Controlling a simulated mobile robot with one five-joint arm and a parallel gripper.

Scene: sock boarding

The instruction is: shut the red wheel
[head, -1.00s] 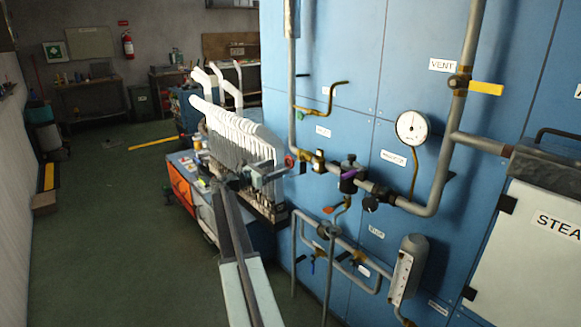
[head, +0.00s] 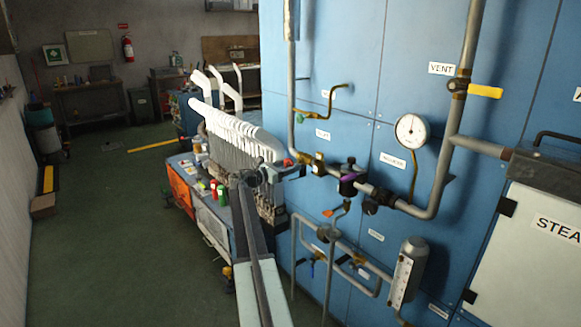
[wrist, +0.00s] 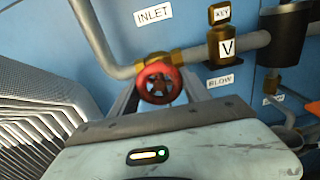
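The red wheel (wrist: 160,82) is a small round handwheel with spokes on a brass valve, on the pipe below the INLET label. In the head view the red wheel (head: 288,162) is small and partly hidden by my gripper (head: 280,172), which is right up at it. In the wrist view the two grey fingers of my gripper (wrist: 162,92) point forward, one on each side of the wheel. They look apart, with the wheel between their tips. I cannot tell whether they touch its rim.
The blue wall (head: 325,60) carries pipes, a gauge (head: 411,130) and a yellow vent handle (head: 486,89). Open green floor (head: 110,230) is further left.

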